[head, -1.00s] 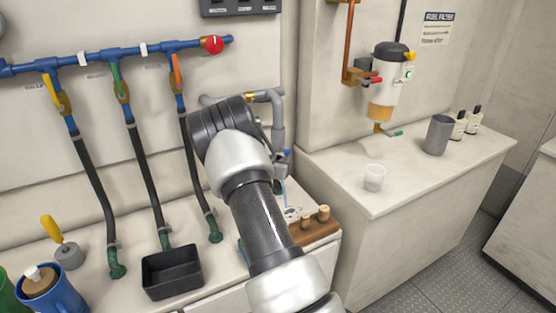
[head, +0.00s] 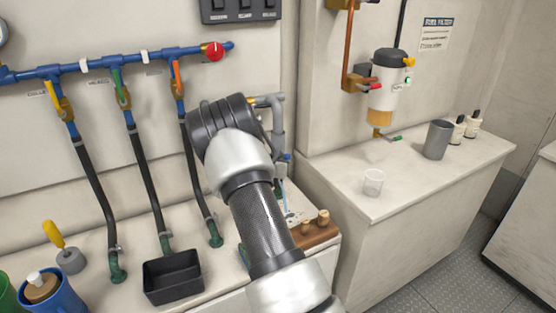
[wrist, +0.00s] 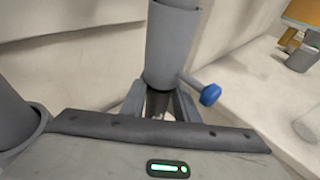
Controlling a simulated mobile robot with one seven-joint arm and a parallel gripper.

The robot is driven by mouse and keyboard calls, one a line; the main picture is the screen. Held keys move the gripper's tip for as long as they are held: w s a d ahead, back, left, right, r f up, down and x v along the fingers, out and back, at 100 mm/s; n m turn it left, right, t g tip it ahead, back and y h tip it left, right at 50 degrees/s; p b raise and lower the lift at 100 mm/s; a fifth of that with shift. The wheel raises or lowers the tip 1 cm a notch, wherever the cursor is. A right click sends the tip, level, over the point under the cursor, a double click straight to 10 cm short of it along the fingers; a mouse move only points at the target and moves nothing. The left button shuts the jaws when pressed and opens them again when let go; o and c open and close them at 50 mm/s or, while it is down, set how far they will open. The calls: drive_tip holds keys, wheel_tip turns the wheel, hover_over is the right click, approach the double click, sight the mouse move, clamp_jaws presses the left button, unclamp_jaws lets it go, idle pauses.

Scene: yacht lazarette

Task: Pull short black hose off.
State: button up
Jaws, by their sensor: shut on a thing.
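In the wrist view a short dark piece (wrist: 157,104), which looks like the short black hose, sits right under the lower end of a grey pipe (wrist: 172,50). My gripper (wrist: 158,110) is shut on it, one finger on each side. The hose's lower part is hidden by my gripper. A small valve with a blue knob (wrist: 209,95) sticks out from the pipe to the right.
Three long black hoses (head: 148,185) run from a blue manifold (head: 100,63) down to the bench. A black bin (head: 172,278), a blue mug (head: 58,295) and a wooden block with pegs (head: 318,233) stand there. The right counter holds a clear cup (head: 373,183) and a grey cup (head: 437,140).

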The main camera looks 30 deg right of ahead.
sight(278, 149)
drive_tip(key=shift+r, duration=0.8)
drive_tip(key=shift+w+r+p, duration=0.1)
drive_tip(key=shift+r+p, duration=0.1)
drive_tip(key=shift+p, duration=0.15)
drive_tip(key=shift+w+d+r, duration=0.1)
drive_tip(key=shift+d+r, duration=0.05)
drive_tip(key=shift+r, duration=0.3)
drive_tip(key=o, duration=1.1)
drive_tip(key=shift+r, duration=0.15)
drive_tip(key=shift+o, duration=0.2)
drive_tip(key=f+v, duration=0.1)
drive_tip(key=v, duration=1.6)
drive_tip(key=shift+a+p, duration=0.4)
drive_tip(key=shift+a, duration=0.15)
